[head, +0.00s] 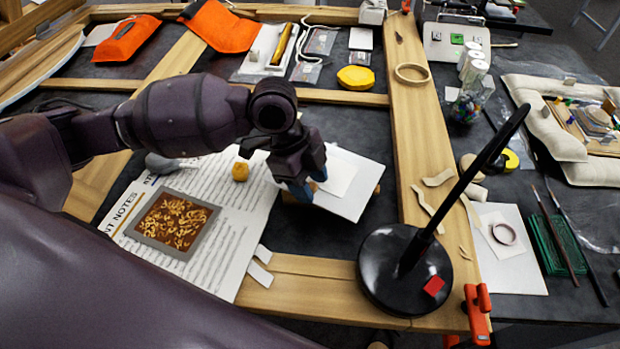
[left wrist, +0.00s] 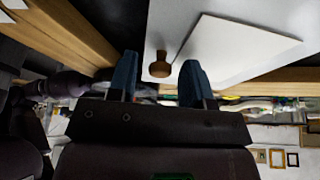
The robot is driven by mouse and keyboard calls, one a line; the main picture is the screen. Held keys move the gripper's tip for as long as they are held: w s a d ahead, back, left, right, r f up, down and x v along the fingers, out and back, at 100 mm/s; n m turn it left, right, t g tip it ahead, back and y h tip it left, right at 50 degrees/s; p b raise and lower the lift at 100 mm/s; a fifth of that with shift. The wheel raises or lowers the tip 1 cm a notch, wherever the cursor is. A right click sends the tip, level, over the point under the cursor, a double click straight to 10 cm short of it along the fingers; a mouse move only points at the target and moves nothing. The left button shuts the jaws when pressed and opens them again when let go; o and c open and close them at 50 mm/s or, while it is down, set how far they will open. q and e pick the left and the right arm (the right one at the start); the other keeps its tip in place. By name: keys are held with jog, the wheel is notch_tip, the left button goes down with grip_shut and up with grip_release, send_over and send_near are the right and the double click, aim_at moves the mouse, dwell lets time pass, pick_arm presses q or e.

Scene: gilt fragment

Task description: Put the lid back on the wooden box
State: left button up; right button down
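My left gripper (head: 309,182) is above the left part of a flat white panel (head: 352,201), with a smaller white sheet (head: 338,178) on it. In the left wrist view its blue fingers (left wrist: 158,78) are open, with a small round wooden knob (left wrist: 160,67) between them and gaps at both sides. The white panel (left wrist: 195,30) lies beyond the knob. The panel may be the lid, but I cannot tell for sure. A wooden piece shows at its right edge; the rest of what is under it is hidden. I cannot clearly identify the wooden box. My right gripper is out of view.
A frame with gold curls (head: 172,222) lies on a printed sheet (head: 222,262) to the left. A black lamp base (head: 404,272) with a slanting stem stands at the right. Wooden beams (head: 428,140) bound the dark work area.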

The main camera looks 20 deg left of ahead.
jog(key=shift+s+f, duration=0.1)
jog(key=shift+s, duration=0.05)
pick_arm(q)
jog(key=shift+r, duration=0.5)
jog(key=p+v, duration=0.1)
jog(key=v, duration=1.1)
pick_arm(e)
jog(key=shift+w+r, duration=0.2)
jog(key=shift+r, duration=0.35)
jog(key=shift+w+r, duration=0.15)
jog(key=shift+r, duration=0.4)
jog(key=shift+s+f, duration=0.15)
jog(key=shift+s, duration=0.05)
